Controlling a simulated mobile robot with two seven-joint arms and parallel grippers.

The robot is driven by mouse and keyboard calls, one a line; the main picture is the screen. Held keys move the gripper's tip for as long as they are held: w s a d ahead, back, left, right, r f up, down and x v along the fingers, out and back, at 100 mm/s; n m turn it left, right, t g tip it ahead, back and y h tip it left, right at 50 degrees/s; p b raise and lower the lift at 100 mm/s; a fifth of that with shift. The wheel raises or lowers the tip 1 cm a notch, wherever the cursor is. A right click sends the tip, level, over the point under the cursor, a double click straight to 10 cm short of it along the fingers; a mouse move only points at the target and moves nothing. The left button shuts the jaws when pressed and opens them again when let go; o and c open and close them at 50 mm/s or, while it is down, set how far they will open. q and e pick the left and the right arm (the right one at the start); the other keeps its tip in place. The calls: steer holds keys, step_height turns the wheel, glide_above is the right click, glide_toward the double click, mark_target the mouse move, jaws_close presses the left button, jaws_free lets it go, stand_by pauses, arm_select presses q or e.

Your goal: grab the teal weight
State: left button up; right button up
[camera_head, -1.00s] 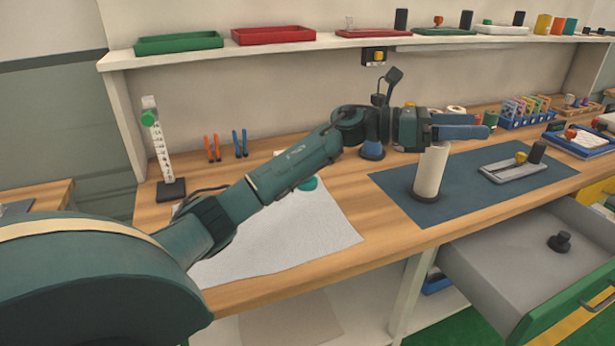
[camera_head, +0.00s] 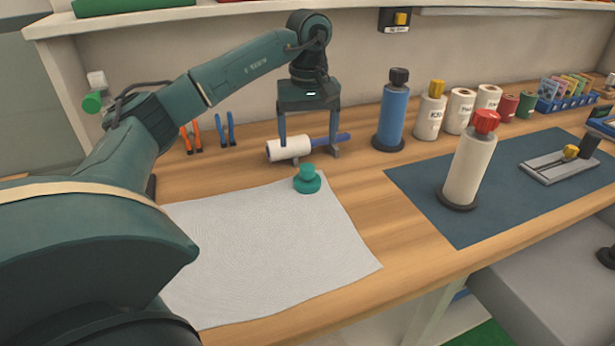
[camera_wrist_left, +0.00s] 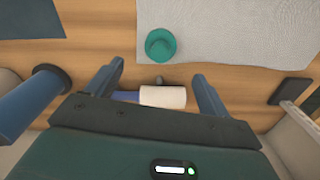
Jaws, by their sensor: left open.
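The teal weight (camera_head: 307,182) is a round knobbed piece standing upright on the far edge of the white cloth (camera_head: 265,245). In the left wrist view the weight (camera_wrist_left: 161,44) sits at top centre, beyond the fingertips. My left gripper (camera_head: 309,151) points down, open, just behind the weight on the wall side and not touching it. Its fingers (camera_wrist_left: 156,78) stand either side of a white roller with a blue handle (camera_head: 288,149), which lies on the bench; whether they touch it I cannot tell. My right gripper is out of view.
A blue bottle (camera_head: 391,115) stands right of my left gripper. A red-topped cream bottle (camera_head: 469,160) stands on the blue mat (camera_head: 430,205). Orange and blue pliers (camera_head: 227,130) stand by the wall. The cloth in front of the weight is clear.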

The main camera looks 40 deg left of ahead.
mark_target(307, 167)
arm_select(q)
step_height(307, 167, down, 11)
steer(key=shift+r, duration=0.15)
stand_by(0.4)
steer(key=shift+c, duration=0.2)
steer(key=shift+a+r, duration=0.1)
steer(key=c, duration=1.4)
